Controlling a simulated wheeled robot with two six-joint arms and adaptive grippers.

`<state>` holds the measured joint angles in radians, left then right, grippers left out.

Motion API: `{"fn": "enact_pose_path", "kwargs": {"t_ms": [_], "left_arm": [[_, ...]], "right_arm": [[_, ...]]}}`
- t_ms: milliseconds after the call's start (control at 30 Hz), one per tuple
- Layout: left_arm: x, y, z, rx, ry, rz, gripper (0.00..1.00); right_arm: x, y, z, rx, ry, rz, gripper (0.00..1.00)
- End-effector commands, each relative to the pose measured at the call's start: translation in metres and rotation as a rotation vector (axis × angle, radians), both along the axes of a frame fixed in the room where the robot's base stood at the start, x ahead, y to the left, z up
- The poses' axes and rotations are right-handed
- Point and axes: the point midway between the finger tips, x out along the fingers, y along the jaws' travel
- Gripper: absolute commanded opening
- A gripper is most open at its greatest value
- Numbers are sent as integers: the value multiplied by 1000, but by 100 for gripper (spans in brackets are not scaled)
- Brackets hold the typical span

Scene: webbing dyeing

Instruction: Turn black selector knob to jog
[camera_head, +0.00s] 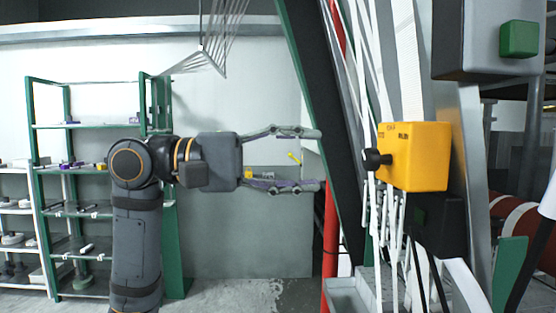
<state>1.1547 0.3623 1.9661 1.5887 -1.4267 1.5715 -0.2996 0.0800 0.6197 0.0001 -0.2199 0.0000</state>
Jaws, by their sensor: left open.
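The black selector knob (374,159) sticks out from the left face of a yellow control box (425,157) at the right of the head view. Small dark lettering is on the box; I can read "RUN" and part of "OFF", while a jog mark is too unclear to make out. My left gripper (318,160) is open and empty, its two fingers spread one above the other and pointing right. It is to the left of the knob in the picture, apart from it. My right gripper is not in view.
White webbing strands (390,220) hang beside and below the yellow box. A dark slanted beam (325,110) and a red pole (331,235) stand between gripper and box in the picture. A grey box with a green button (518,39) is above right. Green shelves (85,125) stand at left.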

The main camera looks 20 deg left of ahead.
Motion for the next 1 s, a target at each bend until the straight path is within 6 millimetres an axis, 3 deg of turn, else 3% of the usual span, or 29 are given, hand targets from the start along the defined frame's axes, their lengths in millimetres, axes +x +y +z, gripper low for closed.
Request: {"fn": "enact_pose_path", "kwargs": {"t_ms": [100, 267, 700, 767, 867, 967, 1000], "left_arm": [[-5, 19, -1, 3, 1, 6, 54], [-10, 33, 0, 2, 2, 2, 54], [-7, 37, -2, -7, 4, 6, 54], [10, 41, -7, -24, 15, 30, 54], [65, 55, -30, -72, 44, 119, 54], [135, 77, -79, -99, 80, 256, 54], [161, 86, -103, -98, 93, 313, 54]], "right_arm": [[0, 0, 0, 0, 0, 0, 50], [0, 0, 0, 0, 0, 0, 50], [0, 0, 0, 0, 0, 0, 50], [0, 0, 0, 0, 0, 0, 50], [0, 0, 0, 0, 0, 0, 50], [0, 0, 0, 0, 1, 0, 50], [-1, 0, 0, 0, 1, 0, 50]]}}
